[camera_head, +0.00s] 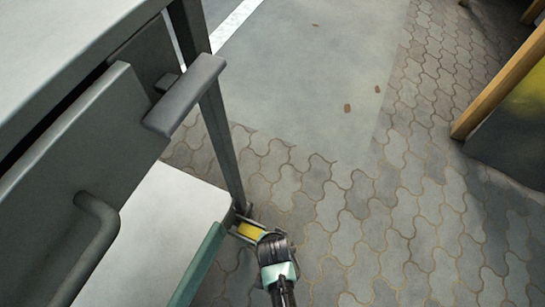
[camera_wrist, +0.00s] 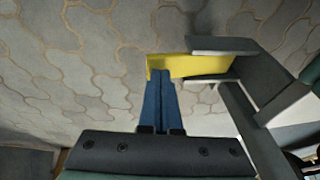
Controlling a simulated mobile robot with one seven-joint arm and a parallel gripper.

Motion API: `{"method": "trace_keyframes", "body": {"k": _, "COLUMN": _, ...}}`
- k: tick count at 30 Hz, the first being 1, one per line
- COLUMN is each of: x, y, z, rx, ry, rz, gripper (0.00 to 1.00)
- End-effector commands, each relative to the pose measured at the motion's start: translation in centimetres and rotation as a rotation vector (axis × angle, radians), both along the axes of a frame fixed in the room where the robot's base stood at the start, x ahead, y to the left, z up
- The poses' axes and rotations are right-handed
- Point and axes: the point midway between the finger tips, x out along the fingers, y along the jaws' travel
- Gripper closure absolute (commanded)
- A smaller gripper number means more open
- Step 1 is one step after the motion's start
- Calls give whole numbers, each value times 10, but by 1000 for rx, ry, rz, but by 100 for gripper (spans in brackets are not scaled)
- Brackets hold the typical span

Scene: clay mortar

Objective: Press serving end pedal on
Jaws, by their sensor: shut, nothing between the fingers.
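The yellow pedal (camera_head: 251,231) sits low at the foot of a grey leg, near the end of the grey serving unit (camera_head: 205,100). In the wrist view the pedal (camera_wrist: 190,66) is a yellow bar running out from between grey brackets. My gripper (camera_wrist: 164,74) has its blue fingers together with nothing between them. The fingertips overlap the pedal's left end in that view; I cannot tell whether they touch it or how far the pedal is pressed. In the head view the dark wrist stands just right of the pedal and the fingertips are hidden.
A grey drawer front with a handle (camera_head: 97,235) and a pale lower shelf (camera_head: 155,235) fill the left side. Open paving (camera_head: 340,220) lies to the right. A wooden-framed thing (camera_head: 500,80) stands at the far right.

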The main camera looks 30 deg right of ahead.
Motion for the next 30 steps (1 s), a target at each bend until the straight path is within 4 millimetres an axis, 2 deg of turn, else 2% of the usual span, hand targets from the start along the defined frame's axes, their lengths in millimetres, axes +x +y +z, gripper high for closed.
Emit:
{"method": "trace_keyframes", "body": {"k": 15, "x": -8, "y": -6, "z": -15, "rx": 30, "ry": -37, "rz": 1, "gripper": 100}}
{"method": "trace_keyframes", "body": {"k": 30, "x": -8, "y": -7, "z": -18, "rx": 30, "ry": -39, "rz": 1, "gripper": 100}}
